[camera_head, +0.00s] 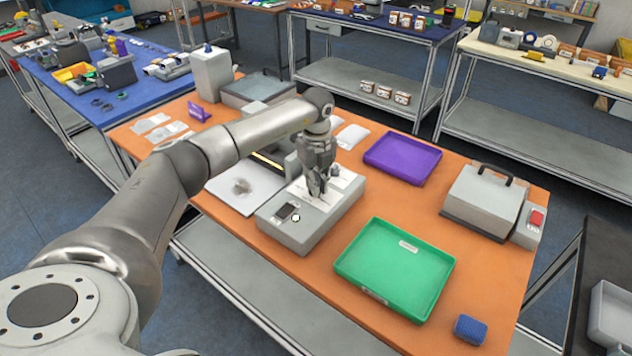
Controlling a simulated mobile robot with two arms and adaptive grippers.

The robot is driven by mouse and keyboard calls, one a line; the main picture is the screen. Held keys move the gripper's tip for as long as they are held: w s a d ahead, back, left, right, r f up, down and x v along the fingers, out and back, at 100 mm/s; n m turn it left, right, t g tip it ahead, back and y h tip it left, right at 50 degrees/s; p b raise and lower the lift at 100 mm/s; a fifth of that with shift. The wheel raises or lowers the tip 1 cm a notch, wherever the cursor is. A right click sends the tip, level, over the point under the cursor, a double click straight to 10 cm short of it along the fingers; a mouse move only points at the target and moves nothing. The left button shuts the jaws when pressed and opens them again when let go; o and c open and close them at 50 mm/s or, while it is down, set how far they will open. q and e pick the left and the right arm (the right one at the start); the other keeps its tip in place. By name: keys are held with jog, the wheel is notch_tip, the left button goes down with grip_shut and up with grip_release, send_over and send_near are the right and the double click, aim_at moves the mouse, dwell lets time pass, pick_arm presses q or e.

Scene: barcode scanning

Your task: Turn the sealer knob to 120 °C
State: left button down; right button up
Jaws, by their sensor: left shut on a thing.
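The sealer (283,236) is a light grey box on the orange table, with a small dark display (288,210) and a small round pale feature beside it on its top panel. My left gripper (317,194) points down over this top panel, with its fingertips close together at the panel surface. It is shut on the sealer knob, which is mostly hidden by the fingers. The knob's pointer and its temperature marks are too small to read. My right gripper is not in view.
A green tray (350,268) lies right of the sealer, and a purple tray (402,139) lies behind it. A grey device with a black handle (484,200) and a blue block (470,330) stand at the right. Orange table (435,222) is clear between the trays.

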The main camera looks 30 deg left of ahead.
pick_arm(q)
jog(key=shift+w+r+n, duration=0.15)
jog(key=shift+n, duration=0.25)
jog(key=c, duration=1.5)
grip_release()
notch_tip(320, 180, up, 12)
jog(key=shift+f, duration=0.1)
